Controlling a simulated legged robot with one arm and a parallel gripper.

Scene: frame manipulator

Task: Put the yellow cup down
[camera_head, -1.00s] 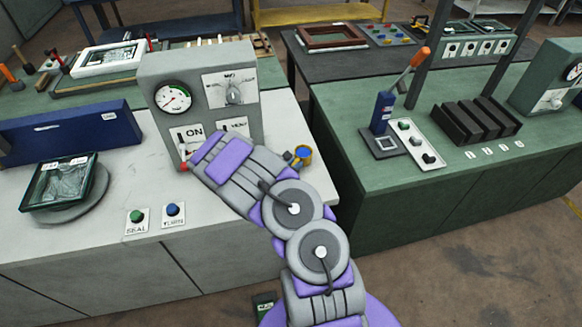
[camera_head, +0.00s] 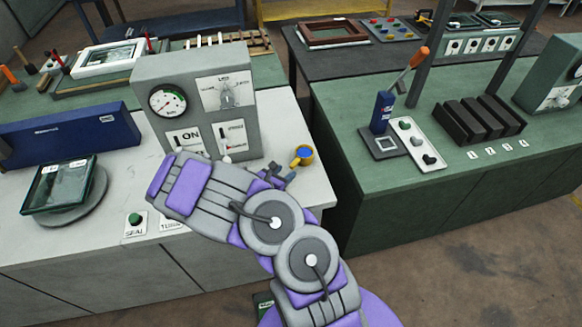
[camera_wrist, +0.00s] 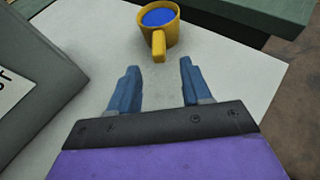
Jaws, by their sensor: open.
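The yellow cup (camera_head: 302,156) stands upright on the white bench top, near its right edge and right of the grey gauge box. In the wrist view the cup (camera_wrist: 174,30) shows a blue inside, and its handle points toward my gripper. My gripper (camera_wrist: 155,68) is open and empty, with its two blue fingers apart and short of the handle. In the head view my gripper (camera_head: 282,174) is just left of and nearer than the cup, partly hidden by my arm.
The grey box (camera_head: 205,105) with gauge and switches stands close left of the cup. The white bench (camera_head: 110,240) also bears a glass-topped frame (camera_head: 58,183) and a green button (camera_head: 134,219). A gap separates it from the green bench (camera_head: 430,190).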

